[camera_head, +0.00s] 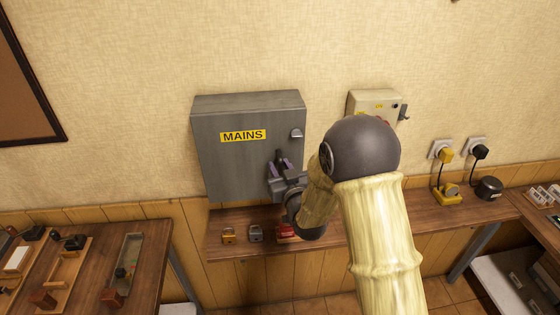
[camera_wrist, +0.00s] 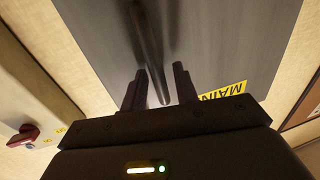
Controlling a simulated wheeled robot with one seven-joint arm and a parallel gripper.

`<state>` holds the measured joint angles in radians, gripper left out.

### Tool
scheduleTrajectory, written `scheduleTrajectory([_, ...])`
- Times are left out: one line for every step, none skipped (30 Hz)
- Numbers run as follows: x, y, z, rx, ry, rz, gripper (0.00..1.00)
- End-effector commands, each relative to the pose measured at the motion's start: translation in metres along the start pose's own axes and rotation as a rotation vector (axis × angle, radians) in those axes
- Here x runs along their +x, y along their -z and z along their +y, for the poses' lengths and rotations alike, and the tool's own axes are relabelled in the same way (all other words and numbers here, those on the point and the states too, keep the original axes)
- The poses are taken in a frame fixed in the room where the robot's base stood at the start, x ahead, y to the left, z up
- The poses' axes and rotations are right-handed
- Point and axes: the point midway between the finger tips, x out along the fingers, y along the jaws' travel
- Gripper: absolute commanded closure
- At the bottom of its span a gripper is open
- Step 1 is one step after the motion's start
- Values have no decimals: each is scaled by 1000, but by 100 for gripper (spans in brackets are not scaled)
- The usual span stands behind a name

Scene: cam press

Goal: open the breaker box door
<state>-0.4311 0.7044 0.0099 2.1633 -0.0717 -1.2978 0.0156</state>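The breaker box (camera_head: 225,165) is a grey metal cabinet on the wall with a yellow MAINS label (camera_head: 243,136); its door looks shut. A small light-grey latch-like piece (camera_head: 296,134) sits at its upper right. My gripper (camera_head: 281,165) is at the lower right of the door front. In the wrist view, the grey door (camera_wrist: 230,45) fills the background and the label (camera_wrist: 222,91) appears upside down. A dark upright bar, seemingly the door handle (camera_wrist: 150,55), reaches between my two fingers (camera_wrist: 159,82). The fingers are apart, with visible gaps beside the bar.
A shelf (camera_head: 235,248) below the box carries a yellow padlock (camera_head: 228,236), a grey padlock (camera_head: 255,234) and a red item (camera_head: 286,232) partly behind my arm. A beige box (camera_head: 363,102) hangs to the right. Wall plugs (camera_head: 446,154) are farther right. A workbench (camera_head: 150,255) stands left.

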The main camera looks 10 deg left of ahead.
Motion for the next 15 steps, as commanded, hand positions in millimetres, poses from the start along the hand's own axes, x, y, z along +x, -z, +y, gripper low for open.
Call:
scheduleTrajectory([0, 0, 0, 0, 0, -1, 70])
scheduleTrajectory([1, 0, 0, 0, -1, -1, 70])
scheduleTrajectory([1, 0, 0, 0, -1, 0, 70])
scheduleTrajectory([1, 0, 0, 0, -1, 0, 70])
scheduleTrajectory([0, 0, 0, 0, -1, 0, 70])
scheduleTrajectory([0, 0, 0, 0, -1, 0, 70])
scheduleTrajectory([0, 0, 0, 0, -1, -1, 70])
scheduleTrajectory([0, 0, 0, 0, -1, -1, 72])
scheduleTrajectory([0, 0, 0, 0, -1, -1, 80])
scheduleTrajectory([0, 0, 0, 0, -1, -1, 86])
scheduleTrajectory([0, 0, 0, 0, -1, -1, 92])
scheduleTrajectory([0, 0, 0, 0, -1, -1, 100])
scheduleTrajectory([0, 0, 0, 0, -1, -1, 100])
scheduleTrajectory([0, 0, 0, 0, -1, -1, 100])
scheduleTrajectory([0, 0, 0, 0, -1, -1, 100])
